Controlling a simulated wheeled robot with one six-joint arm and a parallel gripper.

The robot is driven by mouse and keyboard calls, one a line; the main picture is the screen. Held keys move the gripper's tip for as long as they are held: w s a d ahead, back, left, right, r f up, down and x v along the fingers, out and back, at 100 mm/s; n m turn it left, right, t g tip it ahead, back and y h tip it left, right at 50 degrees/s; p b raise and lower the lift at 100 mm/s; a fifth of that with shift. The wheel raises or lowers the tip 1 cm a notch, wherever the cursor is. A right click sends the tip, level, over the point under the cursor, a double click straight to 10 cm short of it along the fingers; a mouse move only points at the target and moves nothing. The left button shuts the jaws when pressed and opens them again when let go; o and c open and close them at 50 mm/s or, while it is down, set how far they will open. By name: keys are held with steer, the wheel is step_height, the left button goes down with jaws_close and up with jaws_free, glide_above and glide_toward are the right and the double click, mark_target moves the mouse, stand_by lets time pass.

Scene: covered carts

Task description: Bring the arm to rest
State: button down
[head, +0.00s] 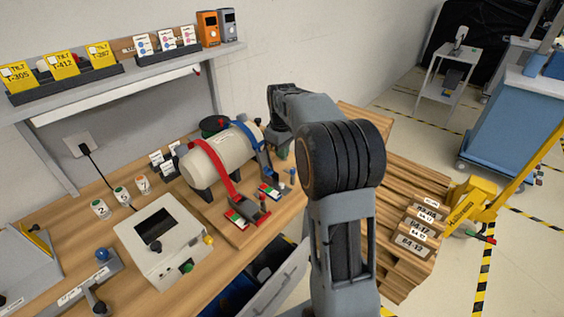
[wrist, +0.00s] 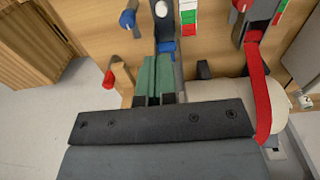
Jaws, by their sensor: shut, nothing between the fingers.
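My arm (head: 340,220) rises from the bottom of the head view to a dark round joint. From there it bends back and left over the right end of the bench. In the head view its far end is largely hidden behind the arm links. In the wrist view my gripper (wrist: 158,62) shows as two greenish fingers close together, shut and empty. They point up in the picture, over the wooden surface beside the strapped tank. I cannot tell how far above the surface they are.
A cream tank (head: 218,158) with a red strap (head: 213,168) and a blue strap lies near the arm on the wooden bench (head: 75,205). A white box device (head: 163,240) stands in front. An open drawer (head: 285,275) juts out below. Stacked wooden pallets (head: 395,190) stand at right.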

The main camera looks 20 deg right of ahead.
steer(key=shift+r, duration=0.5)
stand_by(0.3)
steer(key=s+a+m+t, duration=0.2)
steer(key=s+a, duration=0.3)
steer(key=s, duration=0.6)
steer(key=s+a+m+t, duration=0.1)
steer(key=s+a+m, duration=0.2)
steer(key=s, duration=0.8)
steer(key=a, duration=0.2)
steer(key=shift+a+f+t, duration=0.3)
steer(key=shift+f+t, duration=0.1)
